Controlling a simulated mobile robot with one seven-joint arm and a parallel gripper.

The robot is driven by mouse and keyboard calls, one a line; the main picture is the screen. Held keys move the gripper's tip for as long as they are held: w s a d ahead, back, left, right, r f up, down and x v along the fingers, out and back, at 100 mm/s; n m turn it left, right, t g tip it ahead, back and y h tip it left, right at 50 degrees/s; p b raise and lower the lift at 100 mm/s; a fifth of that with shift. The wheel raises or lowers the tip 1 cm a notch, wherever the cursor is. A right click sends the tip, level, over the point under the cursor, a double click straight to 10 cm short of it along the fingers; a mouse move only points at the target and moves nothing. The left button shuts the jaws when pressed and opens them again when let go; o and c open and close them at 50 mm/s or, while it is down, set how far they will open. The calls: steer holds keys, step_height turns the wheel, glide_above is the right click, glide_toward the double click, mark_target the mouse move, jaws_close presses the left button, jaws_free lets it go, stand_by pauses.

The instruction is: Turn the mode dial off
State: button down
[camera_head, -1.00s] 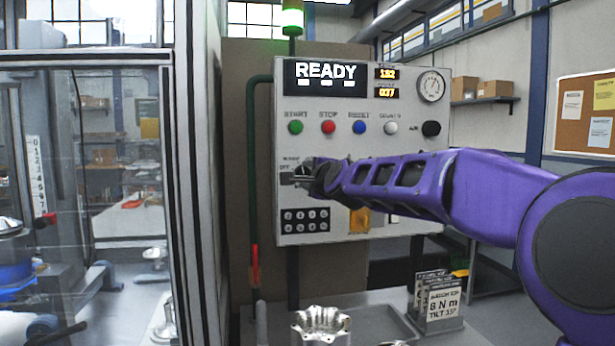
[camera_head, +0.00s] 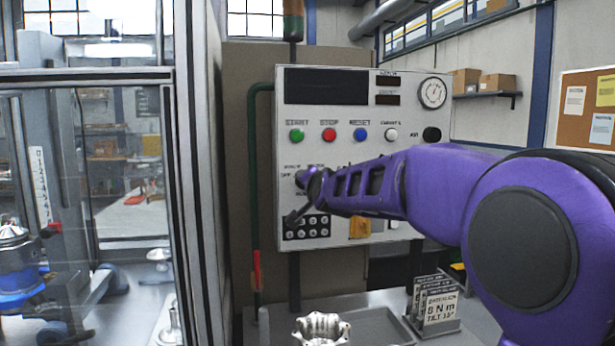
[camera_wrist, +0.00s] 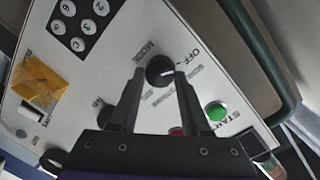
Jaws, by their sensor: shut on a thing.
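The mode dial (camera_wrist: 160,71) is a round black knob on the pale control panel (camera_wrist: 95,75), between the printed words MODE and OFF. My gripper (camera_wrist: 160,74) is shut on the dial, one dark finger on each side of it. In the head view my gripper (camera_head: 303,190) is at the left part of the panel (camera_head: 345,235), beside the OFF label, and mostly hides the dial. The panel's large display (camera_head: 326,86) and small readouts (camera_head: 388,99) are dark. The stack lamp (camera_head: 293,20) above is unlit. The dial's exact pointer direction is too small to tell.
Green (camera_head: 297,135), red (camera_head: 329,135) and blue (camera_head: 360,134) buttons sit above the dial. A keypad (camera_head: 307,227) is just below. A glazed machine frame (camera_head: 183,200) stands left. A metal housing (camera_head: 322,328) and a sign (camera_head: 440,308) are on the bench below.

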steer(key=shift+n+p, duration=0.3)
steer(key=shift+n, duration=0.3)
steer(key=shift+c, duration=1.8)
jaws_free()
